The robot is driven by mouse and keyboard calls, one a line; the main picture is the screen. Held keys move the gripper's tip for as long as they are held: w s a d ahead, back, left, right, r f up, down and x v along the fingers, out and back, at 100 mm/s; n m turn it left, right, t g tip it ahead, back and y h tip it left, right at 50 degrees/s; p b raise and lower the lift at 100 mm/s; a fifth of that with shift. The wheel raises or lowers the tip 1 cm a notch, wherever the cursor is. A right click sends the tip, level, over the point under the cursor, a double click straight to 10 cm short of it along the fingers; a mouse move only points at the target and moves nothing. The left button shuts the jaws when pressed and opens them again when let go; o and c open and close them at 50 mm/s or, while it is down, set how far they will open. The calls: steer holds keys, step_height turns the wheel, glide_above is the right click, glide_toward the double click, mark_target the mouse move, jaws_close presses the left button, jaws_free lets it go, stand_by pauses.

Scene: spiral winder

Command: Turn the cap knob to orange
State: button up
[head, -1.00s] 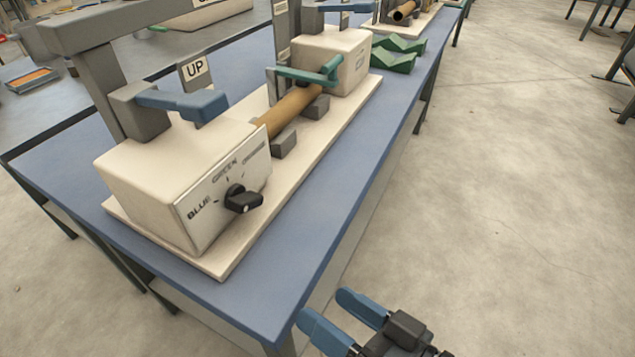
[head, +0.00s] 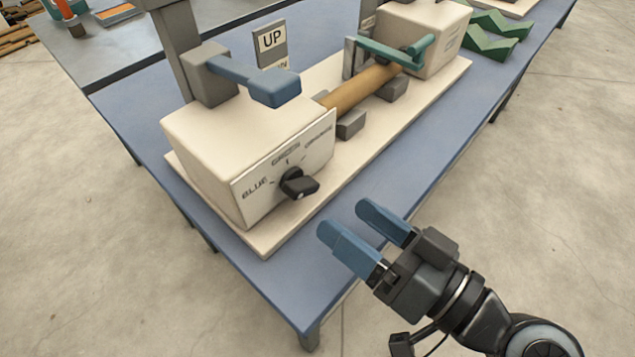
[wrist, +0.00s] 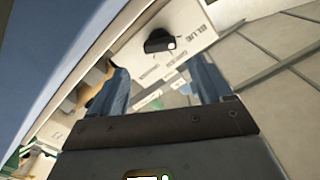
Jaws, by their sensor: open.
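The black cap knob (head: 299,184) sits on the white front panel (head: 262,201) of the near cream box. The panel reads BLUE at left, a small blurred label, likely GREEN, at top, and a blurred label at right, likely ORANGE. I cannot tell exactly which label the knob points to. My gripper (head: 342,218) has blue fingers, open and empty, in front of and to the right of the knob, apart from it. In the wrist view the knob (wrist: 160,42) lies beyond the gap between the fingertips (wrist: 157,72).
A brown tube (head: 360,88) and teal lever (head: 398,55) lie behind. The cream base (head: 425,105) rests on a blue table (head: 300,290); floor is clear at right.

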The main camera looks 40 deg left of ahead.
mark_target(310, 191)
steer(key=a, duration=0.6)
steer(key=shift+w+a+p, duration=0.2)
steer(key=shift+a+p, duration=0.1)
steer(key=shift+c, duration=0.4)
steer(key=c, duration=1)
steer(key=shift+o, duration=0.2)
